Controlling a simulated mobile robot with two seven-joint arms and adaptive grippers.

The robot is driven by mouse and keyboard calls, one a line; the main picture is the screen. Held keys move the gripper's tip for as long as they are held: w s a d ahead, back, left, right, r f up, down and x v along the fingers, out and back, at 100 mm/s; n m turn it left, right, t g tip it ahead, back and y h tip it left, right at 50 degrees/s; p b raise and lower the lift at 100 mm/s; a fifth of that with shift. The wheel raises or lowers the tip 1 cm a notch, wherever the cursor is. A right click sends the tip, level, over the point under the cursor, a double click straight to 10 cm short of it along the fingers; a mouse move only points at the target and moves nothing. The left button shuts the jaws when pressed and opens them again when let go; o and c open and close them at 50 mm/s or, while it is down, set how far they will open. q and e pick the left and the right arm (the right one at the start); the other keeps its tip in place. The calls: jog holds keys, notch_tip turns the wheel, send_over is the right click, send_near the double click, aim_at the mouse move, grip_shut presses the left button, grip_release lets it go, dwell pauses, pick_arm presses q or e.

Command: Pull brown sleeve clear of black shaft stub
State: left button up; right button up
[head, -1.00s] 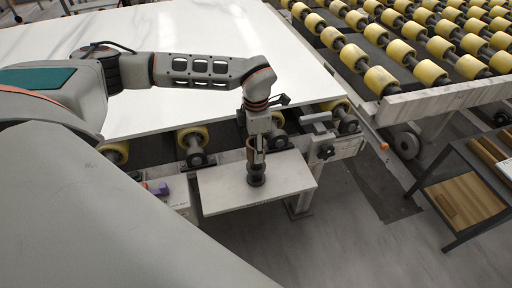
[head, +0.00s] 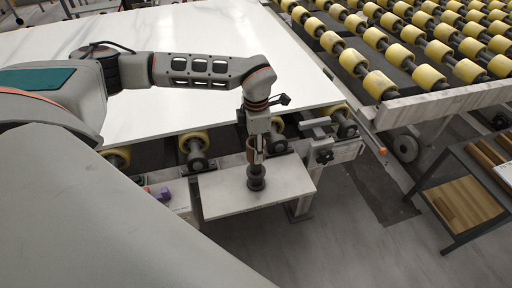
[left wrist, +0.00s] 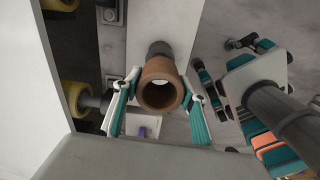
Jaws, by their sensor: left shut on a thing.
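The brown sleeve (left wrist: 162,84) is held upright between the two fingers of my left gripper (left wrist: 160,100), which is shut on it. In the left wrist view I look down into its open bore, and no black shows inside. In the head view the sleeve (head: 251,151) is partly hidden by my left gripper (head: 257,153). The black shaft stub (head: 256,181) stands on a pale plate below the gripper. Part of the stub (left wrist: 160,48) shows past the sleeve's far rim. I cannot tell whether the sleeve's lower end is fully off the stub.
The pale plate (head: 284,188) juts from a roller conveyor frame. A large white stone slab (head: 180,110) lies behind it. Yellow rollers (head: 352,60) fill the upper right. A dark shelf rack (head: 465,200) stands at right. A small purple thing (head: 164,194) sits left of the plate.

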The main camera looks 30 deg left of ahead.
pick_arm(q)
jog(key=shift+r, duration=0.1)
jog(key=shift+r, duration=2.9)
